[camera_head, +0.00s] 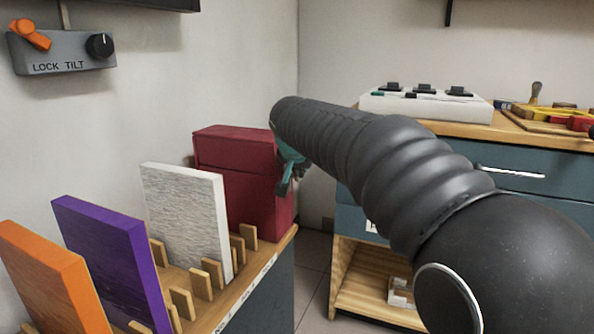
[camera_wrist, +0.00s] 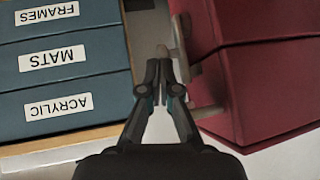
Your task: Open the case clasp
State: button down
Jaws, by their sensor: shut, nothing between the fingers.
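The case is a dark red box (camera_head: 235,180) with a lid seam, standing at the far end of the wooden rack top. It also fills the right of the wrist view (camera_wrist: 265,85), where a dark seam divides its two parts. A small beige-grey clasp piece (camera_wrist: 180,38) sticks out from the case's side near the seam, and another pale piece shows just below it. My gripper (camera_wrist: 163,68) is shut and empty, its tips right beside the clasp; I cannot tell whether they touch. In the head view my gripper (camera_head: 287,172) is partly hidden behind my arm at the case's right side.
White, purple and orange panels (camera_head: 105,250) stand in the wooden rack in front of the case. A blue drawer cabinet (camera_wrist: 65,60) with labels lies left in the wrist view. A wall box with an orange lever (camera_head: 62,52) hangs at upper left.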

jog(key=shift+s+f, duration=0.1)
jog(key=shift+s+a+f+b, duration=0.3)
jog(key=shift+s+b, duration=0.35)
jog(key=shift+b, duration=0.15)
jog(key=shift+r, duration=0.15)
jog(key=shift+s+r, duration=0.2)
jog(key=p+v, duration=0.2)
jog(key=v, duration=1.1)
jog(key=shift+r, duration=0.4)
jog(key=shift+w+d, duration=0.15)
jog(key=shift+w, duration=0.05)
